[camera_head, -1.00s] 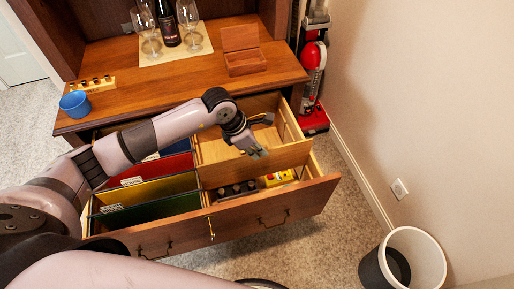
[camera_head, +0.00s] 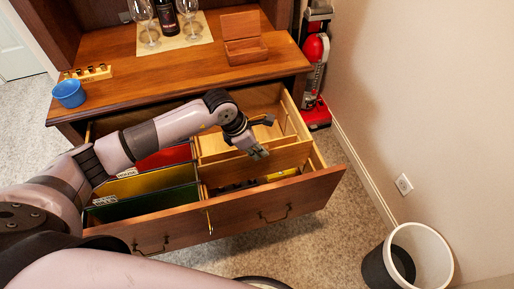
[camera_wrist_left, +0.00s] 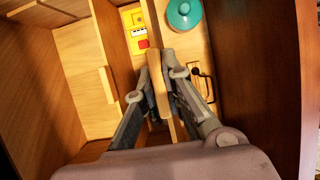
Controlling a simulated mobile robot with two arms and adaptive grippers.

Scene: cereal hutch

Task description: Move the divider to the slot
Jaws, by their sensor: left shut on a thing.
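My left gripper (camera_head: 258,153) is over the right half of the open drawer (camera_head: 300,195). In the left wrist view, its fingers (camera_wrist_left: 162,82) are shut on the top edge of an upright wooden panel (camera_wrist_left: 150,22), which seems to be the divider. In the head view the panel (camera_head: 285,160) runs across the drawer's right half, in front of a light wooden tray (camera_head: 215,143). The tray also shows in the wrist view (camera_wrist_left: 85,65). I cannot make out the slot. My right gripper is not in view.
Red, yellow and green folders (camera_head: 150,182) fill the drawer's left half. A yellow and red item (camera_wrist_left: 138,28) and a teal round lid (camera_wrist_left: 184,13) lie near the panel. The hutch top holds a blue cup (camera_head: 69,94) and wooden box (camera_head: 245,45). A bin (camera_head: 415,255) stands right.

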